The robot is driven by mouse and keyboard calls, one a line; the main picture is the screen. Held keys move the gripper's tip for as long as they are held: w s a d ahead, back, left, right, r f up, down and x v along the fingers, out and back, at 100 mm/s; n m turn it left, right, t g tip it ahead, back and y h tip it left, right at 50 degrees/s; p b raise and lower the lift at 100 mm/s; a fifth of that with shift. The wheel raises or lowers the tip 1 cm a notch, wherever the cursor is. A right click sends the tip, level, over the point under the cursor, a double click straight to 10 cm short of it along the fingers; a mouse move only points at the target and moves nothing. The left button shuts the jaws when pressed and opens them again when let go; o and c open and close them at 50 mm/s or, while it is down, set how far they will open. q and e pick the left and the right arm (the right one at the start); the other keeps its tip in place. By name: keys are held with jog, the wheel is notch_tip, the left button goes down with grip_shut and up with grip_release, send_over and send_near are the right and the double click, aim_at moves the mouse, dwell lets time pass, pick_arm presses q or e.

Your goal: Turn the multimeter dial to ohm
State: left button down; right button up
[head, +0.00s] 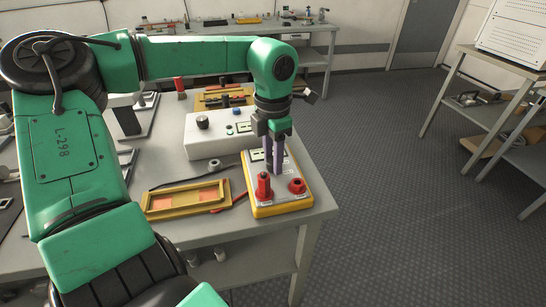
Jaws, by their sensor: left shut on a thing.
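The multimeter (290,208) is a yellow-edged box with a pale top face, lying near the right front corner of the table. A red post (263,187) and a red knob (297,186) stand on its near part. A small display shows at its far left. My left gripper (274,168) points down onto the middle of the top face, behind the red post and knob. Its dark fingers are shut on the dial, which they hide, so its setting cannot be read. My right gripper is not in view.
A yellow tray (150,211) with orange pieces lies left of the multimeter on the grey table (205,250). A white box (203,148) with a black knob stands behind. A dark lead and a small ring lie between them.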

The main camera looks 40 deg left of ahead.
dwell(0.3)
pick_arm(q)
jog(key=shift+c, duration=2.3)
grip_release()
notch_tip(320, 180, up, 15)
jog(key=p, duration=0.1)
jog(key=shift+f, duration=0.2)
